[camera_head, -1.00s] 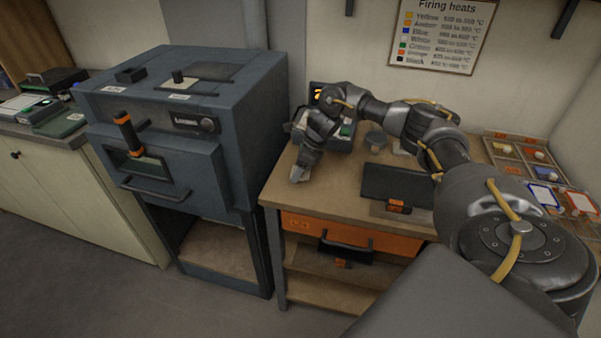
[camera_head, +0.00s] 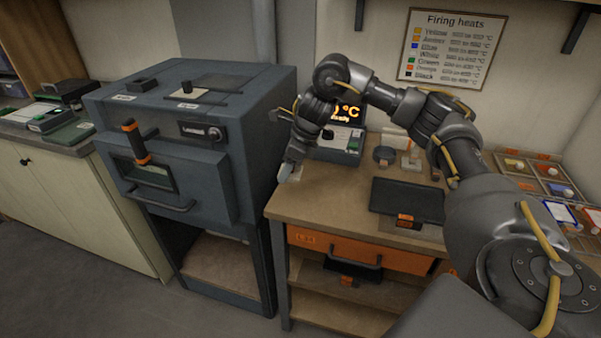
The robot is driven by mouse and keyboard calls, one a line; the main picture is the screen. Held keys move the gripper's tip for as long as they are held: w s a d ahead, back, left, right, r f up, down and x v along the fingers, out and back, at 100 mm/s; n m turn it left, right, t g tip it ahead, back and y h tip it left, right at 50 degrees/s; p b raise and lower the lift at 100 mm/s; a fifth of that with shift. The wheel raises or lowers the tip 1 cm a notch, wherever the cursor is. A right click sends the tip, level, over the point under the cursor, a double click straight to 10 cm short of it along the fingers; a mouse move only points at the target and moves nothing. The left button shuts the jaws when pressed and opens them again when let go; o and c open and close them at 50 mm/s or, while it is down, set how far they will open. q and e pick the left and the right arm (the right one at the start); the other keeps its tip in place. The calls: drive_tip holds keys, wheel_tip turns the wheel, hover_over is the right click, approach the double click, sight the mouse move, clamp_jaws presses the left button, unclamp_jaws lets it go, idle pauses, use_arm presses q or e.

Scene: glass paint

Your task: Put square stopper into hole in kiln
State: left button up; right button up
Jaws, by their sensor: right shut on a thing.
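The kiln (camera_head: 178,160) is a large blue-grey box on a stand at left centre. I cannot tell which of these openings is free. My right gripper (camera_head: 286,171) is just right of the kiln, over the bench's left end and below the kiln top. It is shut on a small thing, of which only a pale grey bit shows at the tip. I cannot make out its shape. My left gripper is not in view.
An orange-handled bar (camera_head: 135,142) stands out from the kiln front. A compartment tray (camera_head: 540,178) is at the right.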

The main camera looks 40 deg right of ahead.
drive_tip(key=s+a+r+p, duration=0.1)
drive_tip(key=a+r+p, duration=0.2)
drive_tip(key=a+r, duration=0.2)
drive_tip(key=shift+s+a+r, duration=0.25)
drive_tip(key=shift+a+r, duration=0.05)
idle(0.5)
